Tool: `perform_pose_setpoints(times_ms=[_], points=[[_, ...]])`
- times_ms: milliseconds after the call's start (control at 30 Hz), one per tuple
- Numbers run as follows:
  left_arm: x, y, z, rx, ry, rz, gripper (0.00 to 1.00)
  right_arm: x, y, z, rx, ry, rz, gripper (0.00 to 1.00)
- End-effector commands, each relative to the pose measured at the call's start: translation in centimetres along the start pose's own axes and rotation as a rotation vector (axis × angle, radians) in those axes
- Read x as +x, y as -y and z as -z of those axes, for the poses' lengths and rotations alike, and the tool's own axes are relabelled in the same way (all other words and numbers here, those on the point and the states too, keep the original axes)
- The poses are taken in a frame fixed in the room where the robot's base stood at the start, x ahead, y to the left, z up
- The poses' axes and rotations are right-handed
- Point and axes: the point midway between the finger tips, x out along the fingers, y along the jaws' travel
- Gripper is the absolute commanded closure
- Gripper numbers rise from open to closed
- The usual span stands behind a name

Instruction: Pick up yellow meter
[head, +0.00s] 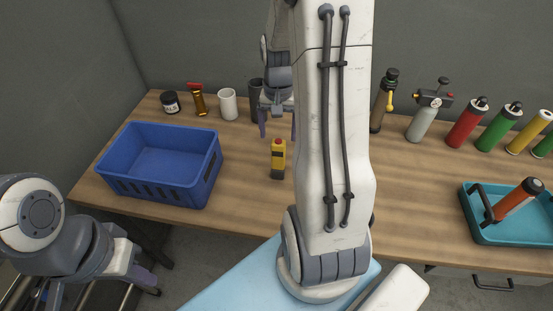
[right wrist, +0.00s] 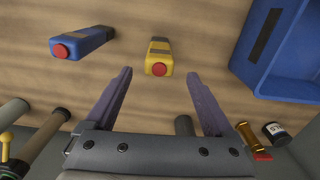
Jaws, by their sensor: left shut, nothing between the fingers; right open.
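The yellow meter (head: 278,160), with a red knob on top and a dark lower part, stands on the wooden table right of the blue crate. My right gripper (head: 278,128) is open and empty, just behind it in the head view. In the right wrist view the yellow meter (right wrist: 159,52) lies ahead of the open fingertips (right wrist: 160,76), roughly centred between them and not gripped. My left gripper (head: 152,284) is shut and empty, low at the left, off the table's front edge.
A blue meter (right wrist: 82,42) stands left of the yellow one in the right wrist view; my arm hides it in the head view. The blue crate (head: 200,185) is at the left. Jar, cups and bottles line the back. A teal tray (head: 500,232) holds an orange cylinder (head: 518,198).

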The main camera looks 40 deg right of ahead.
Motion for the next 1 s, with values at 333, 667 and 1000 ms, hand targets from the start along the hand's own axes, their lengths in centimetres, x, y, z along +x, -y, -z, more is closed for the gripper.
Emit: perform_pose_setpoints(times_ms=[333, 667, 1000], points=[[-0.6, 0.0, 0.0, 0.000, 0.000, 0.000, 1.00, 4.7, -0.2, 0.0, 0.008, 0.004, -0.001, 0.12], [-2.1, -0.1, 0.1, -0.001, 0.000, 0.000, 1.00, 7.9, -0.1, -0.4, 0.007, 0.009, -0.003, 0.12], [-2.2, -0.2, 0.1, -0.001, 0.000, 0.000, 1.00, 10.2, -0.1, -0.2, 0.007, 0.001, 0.000, 0.12]])
